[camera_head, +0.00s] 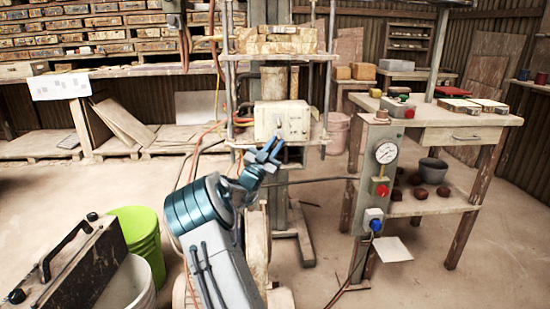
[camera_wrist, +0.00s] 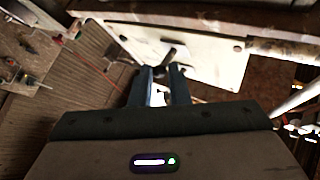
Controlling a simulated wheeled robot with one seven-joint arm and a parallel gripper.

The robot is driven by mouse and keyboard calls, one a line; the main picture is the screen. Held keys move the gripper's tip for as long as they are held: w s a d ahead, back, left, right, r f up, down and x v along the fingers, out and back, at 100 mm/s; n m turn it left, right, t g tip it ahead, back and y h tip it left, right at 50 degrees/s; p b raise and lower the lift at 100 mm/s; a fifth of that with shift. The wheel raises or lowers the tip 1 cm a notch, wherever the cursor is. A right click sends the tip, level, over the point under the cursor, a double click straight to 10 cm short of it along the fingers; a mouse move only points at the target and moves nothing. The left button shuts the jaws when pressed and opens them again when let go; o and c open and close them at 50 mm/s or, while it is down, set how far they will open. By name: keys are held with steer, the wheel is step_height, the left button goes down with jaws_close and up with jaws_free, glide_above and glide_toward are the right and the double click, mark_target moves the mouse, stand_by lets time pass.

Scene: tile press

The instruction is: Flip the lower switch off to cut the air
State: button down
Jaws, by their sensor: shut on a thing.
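A cream control box (camera_head: 270,122) sits on the press frame in the head view. Its pale panel (camera_wrist: 212,62) fills the upper middle of the wrist view. A dark switch lever (camera_wrist: 170,53) sticks out from the panel and reaches in between my fingertips. My gripper (camera_head: 270,150) is just below the box front in the head view; in the wrist view its blue fingers (camera_wrist: 160,72) are shut on the lever. The fingers partly hide the lever's end. I cannot tell its on or off position, nor read any labels.
Right of the press, a grey post carries a pressure gauge (camera_head: 386,153), a red button box (camera_head: 379,187) and a blue plug (camera_head: 374,218). A wooden table (camera_head: 440,137) stands behind it. A green bucket (camera_head: 143,240) is at left. Hoses hang beside the press.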

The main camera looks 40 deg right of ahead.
steer(key=m+g+h+b, duration=0.1)
steer(key=b, duration=0.1)
steer(key=f+m+b, duration=0.1)
steer(key=shift+w+d+f+m+g+h+b, duration=0.15)
steer(key=shift+d+m+g+h+b, duration=0.15)
steer(key=shift+g+h+b, duration=0.1)
steer(key=shift+m+h+b, duration=0.3)
steer(key=shift+m, duration=0.1)
steer(key=c, duration=1.4)
jaws_free()
steer(key=shift+w+a, duration=0.1)
